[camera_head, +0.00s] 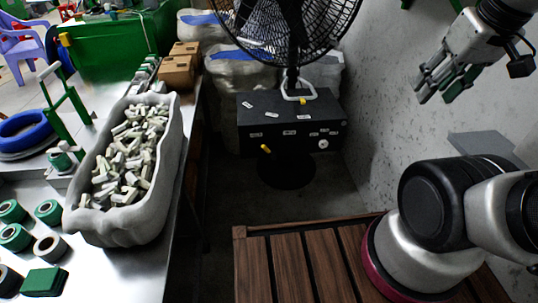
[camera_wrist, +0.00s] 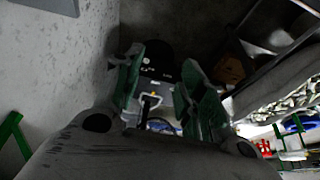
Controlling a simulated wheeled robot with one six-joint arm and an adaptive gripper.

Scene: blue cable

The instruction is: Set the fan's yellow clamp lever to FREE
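The black fan (camera_head: 285,25) stands at the back, its pole rising behind a black box (camera_head: 270,120) with small white labels I cannot read. A yellow-tipped lever (camera_head: 265,148) sticks out low on the box's front, left of centre. A second small yellow part (camera_head: 303,100) sits on top by a white handle. I cannot tell which setting the lever is at. My gripper (camera_head: 440,88) is high at the right, apart from the box. In the wrist view its green-padded fingers (camera_wrist: 163,75) are spread and empty, with a small yellow mark (camera_wrist: 155,93) visible between them in the distance.
A metal table (camera_head: 120,270) at the left holds a grey bin (camera_head: 150,215) of small pieces and several green rolls (camera_head: 48,211). A speckled wall (camera_head: 385,90) bounds the right. Slatted brown wood (camera_head: 290,265) lies in front. Floor between table and wall is partly clear.

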